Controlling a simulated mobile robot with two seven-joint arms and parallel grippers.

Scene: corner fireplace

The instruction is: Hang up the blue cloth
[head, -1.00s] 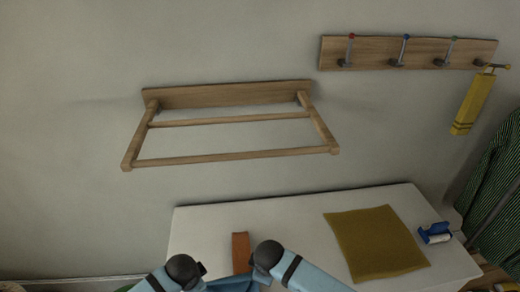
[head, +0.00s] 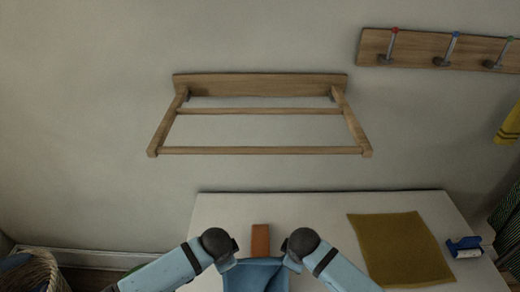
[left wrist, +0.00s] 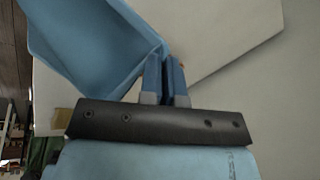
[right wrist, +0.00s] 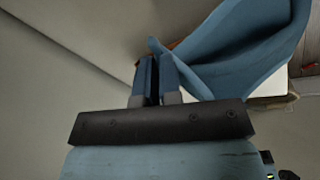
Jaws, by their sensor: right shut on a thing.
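The blue cloth (head: 255,276) hangs between my two grippers at the bottom middle of the head view, in front of the white table. My left gripper (head: 236,261) is shut on one upper corner of it; the cloth (left wrist: 85,45) fans out from the fingertips in the left wrist view. My right gripper (head: 288,262) is shut on the other upper corner, with the cloth (right wrist: 245,50) draping beside the fingers in the right wrist view. A wooden drying rack (head: 262,151) with bars juts from the wall above and beyond the grippers. Its bars are empty.
The white table (head: 320,205) holds an orange-brown strip (head: 260,241), a mustard cloth (head: 400,248) and a blue-and-white roller (head: 464,247). A hook board (head: 425,48) is at upper right, with a yellow cloth (head: 510,125) below. A wicker basket (head: 38,270) stands lower left.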

